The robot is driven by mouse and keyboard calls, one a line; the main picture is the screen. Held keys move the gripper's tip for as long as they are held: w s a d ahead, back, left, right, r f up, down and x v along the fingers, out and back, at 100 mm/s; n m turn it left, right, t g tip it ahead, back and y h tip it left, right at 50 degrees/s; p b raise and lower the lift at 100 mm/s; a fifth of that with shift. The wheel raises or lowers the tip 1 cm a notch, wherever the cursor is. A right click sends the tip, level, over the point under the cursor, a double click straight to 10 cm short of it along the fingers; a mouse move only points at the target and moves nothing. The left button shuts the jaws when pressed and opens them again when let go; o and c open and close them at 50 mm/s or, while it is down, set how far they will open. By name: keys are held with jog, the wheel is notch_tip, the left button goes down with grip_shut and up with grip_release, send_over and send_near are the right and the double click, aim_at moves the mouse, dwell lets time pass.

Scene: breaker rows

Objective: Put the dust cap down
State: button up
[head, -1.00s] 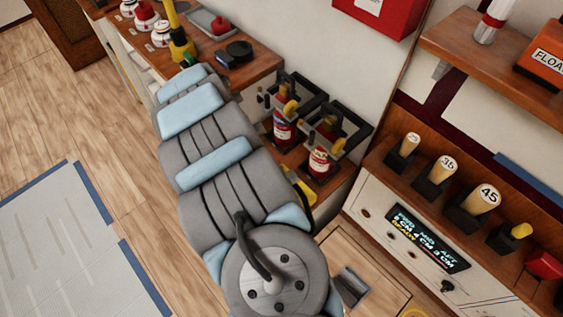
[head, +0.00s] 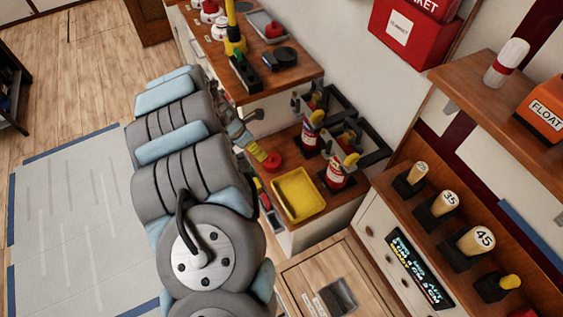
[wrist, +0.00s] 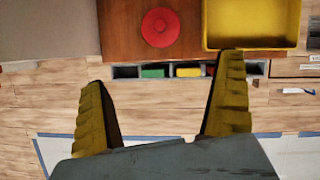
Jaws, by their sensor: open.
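A red round cap with a raised knob, which looks like the dust cap (head: 272,162), sits on the low wooden counter left of a yellow tray. In the wrist view the cap (wrist: 160,27) lies flat on the brown wood, beyond my fingertips and apart from them. My gripper (head: 262,155) has yellow fingers and is beside the cap in the head view. In the wrist view my gripper (wrist: 163,72) has its fingers spread wide with nothing between them. My arm covers part of the counter's left side in the head view.
The yellow tray (head: 300,194) stands close right of the cap; it also shows in the wrist view (wrist: 252,43). Two fire extinguishers (head: 334,173) in dark brackets stand behind it. A slotted holder with green and yellow pieces (wrist: 170,71) runs along the counter's front.

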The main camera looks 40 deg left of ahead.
notch_tip(320, 180, down, 2)
jog(key=b, duration=0.8)
send_near(269, 159)
notch_tip(269, 159, down, 2)
jog(key=shift+w+x, duration=0.2)
jog(key=shift+x, duration=2.3)
jog(key=shift+w+x, duration=0.15)
jog(key=shift+x, duration=2.3)
jog(key=shift+w+d+f, duration=0.1)
jog(key=shift+d, duration=0.15)
jog(key=c, duration=1)
jog(key=shift+c, duration=0.2)
